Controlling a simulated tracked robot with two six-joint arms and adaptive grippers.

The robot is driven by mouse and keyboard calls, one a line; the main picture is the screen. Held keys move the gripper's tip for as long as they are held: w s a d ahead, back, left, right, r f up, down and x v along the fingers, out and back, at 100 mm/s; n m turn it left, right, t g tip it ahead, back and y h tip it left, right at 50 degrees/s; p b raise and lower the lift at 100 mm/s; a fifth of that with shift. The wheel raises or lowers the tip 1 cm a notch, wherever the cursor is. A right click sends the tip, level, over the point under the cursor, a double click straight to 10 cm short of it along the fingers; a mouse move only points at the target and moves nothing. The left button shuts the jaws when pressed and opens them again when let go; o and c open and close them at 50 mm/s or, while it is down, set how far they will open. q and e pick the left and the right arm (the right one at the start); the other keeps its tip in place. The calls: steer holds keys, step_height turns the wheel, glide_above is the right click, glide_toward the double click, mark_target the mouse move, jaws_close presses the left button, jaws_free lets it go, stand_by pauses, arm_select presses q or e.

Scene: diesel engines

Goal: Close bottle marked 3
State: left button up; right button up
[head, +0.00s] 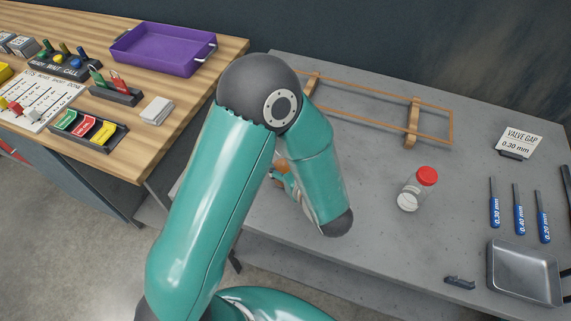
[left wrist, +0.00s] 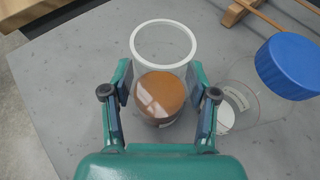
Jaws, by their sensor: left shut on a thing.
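My left gripper (left wrist: 160,94) is shut on an open clear bottle (left wrist: 163,30) with a white rim and orange-brown contents; one finger lies on each side of it. In the head view my arm hides most of this bottle and gripper. A clear bottle with a blue cap (left wrist: 289,66) stands close on the right in the left wrist view. A clear bottle with a red cap (head: 427,176) stands upright on the grey table in the head view. No number can be read on any bottle. My right gripper is not in view.
The grey table (head: 375,255) holds a wooden frame (head: 411,122), a "VALVE GAP 0.30 mm" sign (head: 519,141), several blue-handled gauges (head: 519,220) and a metal tray (head: 522,274). A wooden bench at left carries a purple tray (head: 165,48). Clear room lies before the red-capped bottle.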

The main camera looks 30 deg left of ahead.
arm_select(q)
steer(key=shift+r, duration=0.25)
step_height(320, 180, up, 19)
steer(key=shift+r, duration=0.2)
stand_by(1.2)
stand_by(0.5)
steer(key=o, duration=0.8)
jaws_close()
steer(key=shift+s, duration=0.1)
